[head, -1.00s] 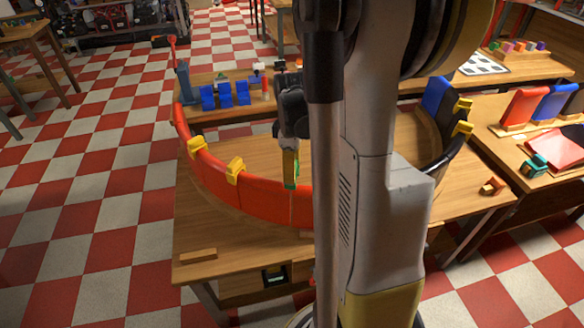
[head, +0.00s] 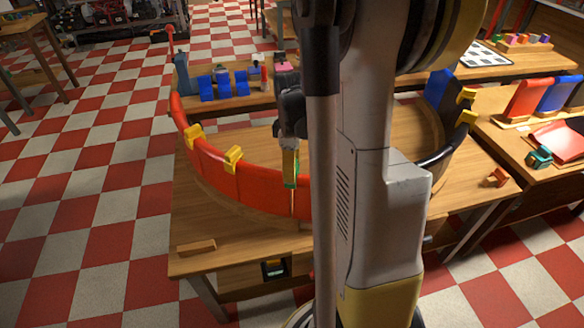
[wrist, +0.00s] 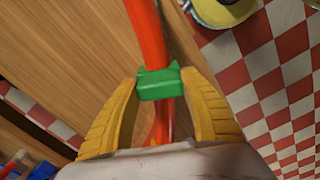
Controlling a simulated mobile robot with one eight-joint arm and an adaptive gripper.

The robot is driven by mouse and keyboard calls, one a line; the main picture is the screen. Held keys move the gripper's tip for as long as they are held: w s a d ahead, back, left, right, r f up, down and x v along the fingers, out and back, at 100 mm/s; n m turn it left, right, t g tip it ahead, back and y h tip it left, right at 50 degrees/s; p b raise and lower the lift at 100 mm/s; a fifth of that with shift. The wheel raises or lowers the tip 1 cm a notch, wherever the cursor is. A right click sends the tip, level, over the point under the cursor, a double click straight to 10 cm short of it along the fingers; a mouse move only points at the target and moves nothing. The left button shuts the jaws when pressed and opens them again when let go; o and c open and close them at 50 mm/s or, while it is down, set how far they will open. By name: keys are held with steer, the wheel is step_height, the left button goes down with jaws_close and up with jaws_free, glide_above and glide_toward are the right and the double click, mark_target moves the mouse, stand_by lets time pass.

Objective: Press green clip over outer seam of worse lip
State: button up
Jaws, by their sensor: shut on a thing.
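The green clip (wrist: 160,84) is between the yellow fingers of my gripper (wrist: 158,80), shut on it. In the wrist view the clip lies across the edge of the red lip (wrist: 147,35); whether it is fully seated cannot be told. In the head view my gripper (head: 290,160) points down at the front of the curved red lip (head: 265,197), with the clip (head: 291,181) at its top edge. A thin pale seam (head: 293,202) runs down the lip just below the clip. My arm hides the lip to the right.
Yellow clips (head: 194,136) (head: 233,159) sit on the red lip to the left. More yellow clips (head: 467,95) sit on the black section at right. A wooden block (head: 196,247) lies near the table's front left. A teal clip (head: 539,157) lies on the right table.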

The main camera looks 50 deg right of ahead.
steer(key=shift+f, duration=0.3)
steer(key=o, duration=1.1)
steer(key=shift+r, duration=0.1)
step_height(320, 180, up, 12)
steer(key=s+a+m+t, duration=0.1)
steer(key=a+m+t, duration=0.1)
steer(key=a, duration=0.6)
steer(key=s+a+m+t+b, duration=0.1)
steer(key=s+a+m+t, duration=0.1)
steer(key=a, duration=0.7)
steer(key=s+a+m+t, duration=0.2)
steer(key=a+t, duration=0.1)
steer(key=a, duration=0.5)
steer(key=shift+s+a+r+m, duration=0.25)
steer(key=shift+r+m, duration=0.05)
steer(key=shift+r, duration=0.05)
